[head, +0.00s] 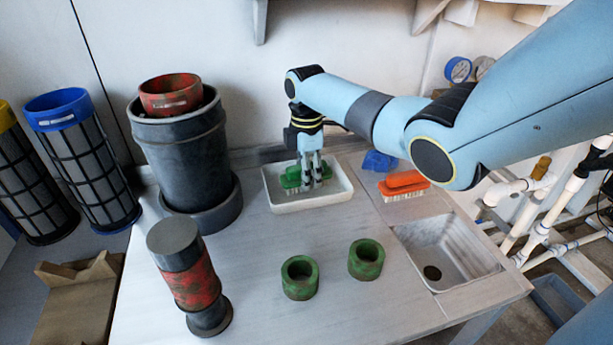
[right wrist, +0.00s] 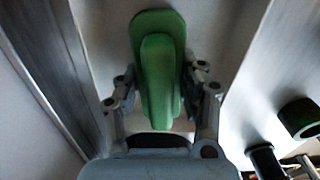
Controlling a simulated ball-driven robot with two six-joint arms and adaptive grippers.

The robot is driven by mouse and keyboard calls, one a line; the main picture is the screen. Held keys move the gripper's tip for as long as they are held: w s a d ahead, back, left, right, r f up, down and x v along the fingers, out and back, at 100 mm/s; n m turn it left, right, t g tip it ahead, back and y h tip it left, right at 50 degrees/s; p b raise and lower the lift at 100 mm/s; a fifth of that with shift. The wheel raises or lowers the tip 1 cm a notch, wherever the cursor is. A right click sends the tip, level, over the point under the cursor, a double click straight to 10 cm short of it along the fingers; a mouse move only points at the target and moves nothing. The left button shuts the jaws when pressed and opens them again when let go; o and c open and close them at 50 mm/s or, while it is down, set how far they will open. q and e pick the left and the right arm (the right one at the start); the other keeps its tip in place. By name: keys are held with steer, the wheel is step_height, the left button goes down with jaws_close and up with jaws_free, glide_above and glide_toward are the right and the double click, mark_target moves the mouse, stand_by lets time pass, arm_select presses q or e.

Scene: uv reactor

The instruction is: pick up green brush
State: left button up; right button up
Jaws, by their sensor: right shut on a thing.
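The green brush (head: 291,178) is in the white tray (head: 290,206) at the back of the table in the head view. My right gripper (head: 313,184) reaches down from above and is shut on the brush. In the right wrist view the green brush (right wrist: 158,75) lies between the two fingers of the right gripper (right wrist: 160,100), with its far end sticking out beyond them. I cannot tell whether the bristles touch the tray floor. My left gripper is not in view.
An orange brush (head: 404,185) and a blue object (head: 379,162) lie right of the tray, near the sink basin (head: 440,250). Two green rings (head: 299,278) stand in front. A dark cylinder (head: 185,150) and a red-black column (head: 190,280) stand left.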

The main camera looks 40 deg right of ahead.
steer(key=shift+c, duration=1)
steer(key=shift+r, duration=0.1)
steer(key=shift+r, duration=0.15)
step_height(320, 180, up, 4)
steer(key=shift+f+p, duration=0.25)
steer(key=shift+p, duration=0.1)
steer(key=s+d+r+p, duration=0.1)
steer(key=s+d+r, duration=0.6)
steer(key=s+d, duration=0.1)
steer(key=shift+s, duration=0.3)
